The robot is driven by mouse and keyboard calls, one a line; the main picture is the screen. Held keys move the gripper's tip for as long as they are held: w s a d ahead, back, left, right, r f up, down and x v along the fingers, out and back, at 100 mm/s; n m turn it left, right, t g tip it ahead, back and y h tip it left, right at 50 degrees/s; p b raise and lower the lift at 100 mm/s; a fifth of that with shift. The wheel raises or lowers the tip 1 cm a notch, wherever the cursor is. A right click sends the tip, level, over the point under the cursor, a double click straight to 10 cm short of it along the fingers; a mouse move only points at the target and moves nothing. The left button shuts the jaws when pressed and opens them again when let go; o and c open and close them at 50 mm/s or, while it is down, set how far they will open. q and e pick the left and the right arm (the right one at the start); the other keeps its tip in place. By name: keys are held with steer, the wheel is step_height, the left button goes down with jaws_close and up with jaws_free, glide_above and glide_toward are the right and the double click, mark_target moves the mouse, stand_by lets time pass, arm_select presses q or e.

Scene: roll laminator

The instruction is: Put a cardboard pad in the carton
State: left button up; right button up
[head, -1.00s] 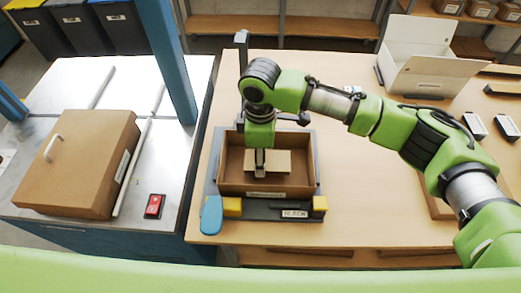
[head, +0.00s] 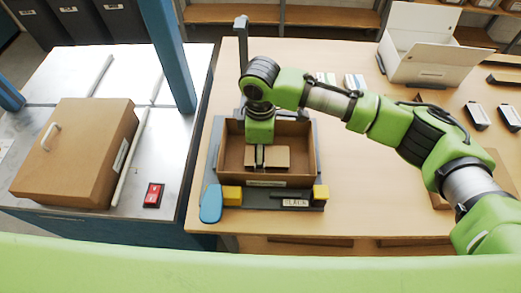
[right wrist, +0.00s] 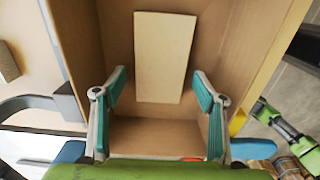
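An open brown carton (head: 232,168) stands upright in a dark grey fixture (head: 300,191) with yellow blocks. A pale cardboard pad (head: 279,157) lies inside it; in the right wrist view the pad (right wrist: 163,50) lies flat on the carton floor. My right gripper (head: 260,158) points down into the carton. In the right wrist view its teal-padded fingers (right wrist: 160,80) are spread wide, with nothing between them and the pad apart from both. Part of the pad is hidden by the gripper in the head view. My left gripper is not in view.
A white open box (head: 425,55) stands at the back right of the wooden table. A large brown case (head: 75,150) and a red switch (head: 153,195) are on the left metal table.

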step_height(320, 180, up, 12)
stand_by(0.5)
steer(key=shift+a, duration=0.1)
